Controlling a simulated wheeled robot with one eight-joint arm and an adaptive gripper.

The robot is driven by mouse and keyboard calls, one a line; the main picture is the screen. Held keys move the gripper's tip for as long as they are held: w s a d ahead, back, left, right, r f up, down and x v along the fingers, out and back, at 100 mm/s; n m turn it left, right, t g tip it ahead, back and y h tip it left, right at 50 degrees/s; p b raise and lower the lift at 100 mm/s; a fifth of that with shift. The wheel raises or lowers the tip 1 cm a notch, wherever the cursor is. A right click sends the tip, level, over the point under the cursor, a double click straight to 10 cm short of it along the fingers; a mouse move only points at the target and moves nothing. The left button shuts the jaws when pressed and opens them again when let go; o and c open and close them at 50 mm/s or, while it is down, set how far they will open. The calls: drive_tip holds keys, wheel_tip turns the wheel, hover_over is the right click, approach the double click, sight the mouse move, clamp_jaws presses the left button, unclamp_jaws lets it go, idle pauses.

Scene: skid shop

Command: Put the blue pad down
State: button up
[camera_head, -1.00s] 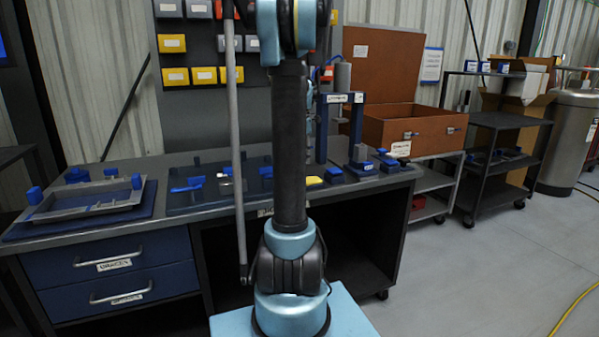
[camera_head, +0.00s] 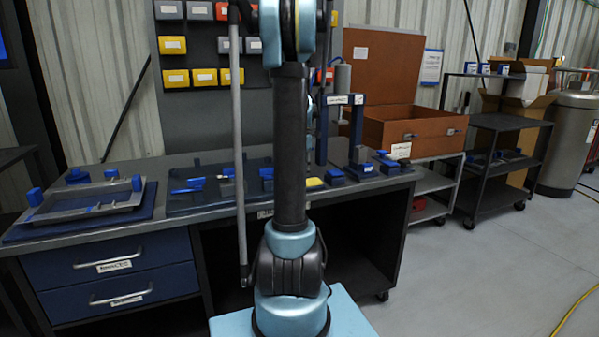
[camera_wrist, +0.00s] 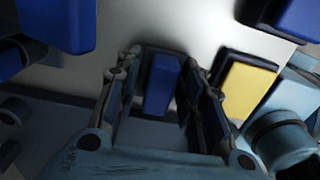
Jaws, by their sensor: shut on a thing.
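In the wrist view, a small blue pad (camera_wrist: 162,88) sits between the two dark fingers of my gripper (camera_wrist: 165,75). My gripper is shut on it, with a finger along each side. The pad's far end points away from the palm, and a pale, blurred surface shows beyond it. I cannot tell whether the pad touches that surface. In the head view, the gripper and the pad are hidden behind my arm.
In the wrist view, a yellow block (camera_wrist: 249,88) lies just right of the fingers and a blue block (camera_wrist: 62,24) is at upper left. In the head view, the workbench (camera_head: 190,215) carries a grey tray (camera_head: 85,203), several blue pieces and a blue frame (camera_head: 322,130).

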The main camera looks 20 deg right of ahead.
drive_tip(key=shift+f, duration=0.35)
drive_tip(key=o, duration=1.2)
wheel_tip(320, 180, up, 18)
drive_tip(key=s+a+f+m+t, duration=0.1)
drive_tip(key=s+a+f+m, duration=0.3)
drive_tip(key=s+a, duration=0.35)
drive_tip(key=s+a+f+m, duration=0.3)
drive_tip(key=s+a+m, duration=0.1)
drive_tip(key=s+a, duration=0.35)
drive_tip(key=s+a+f+m, duration=0.3)
drive_tip(key=s+f+m, duration=0.2)
drive_tip(key=s+f, duration=0.3)
drive_tip(key=s+a+f+m+t, duration=0.1)
drive_tip(key=s+a+f+m, duration=0.2)
drive_tip(key=s+f+m, duration=0.2)
drive_tip(key=s+f, duration=0.3)
drive_tip(key=f, duration=0.1)
drive_tip(key=shift+s+a+f, duration=0.25)
drive_tip(key=shift+s+a, duration=0.1)
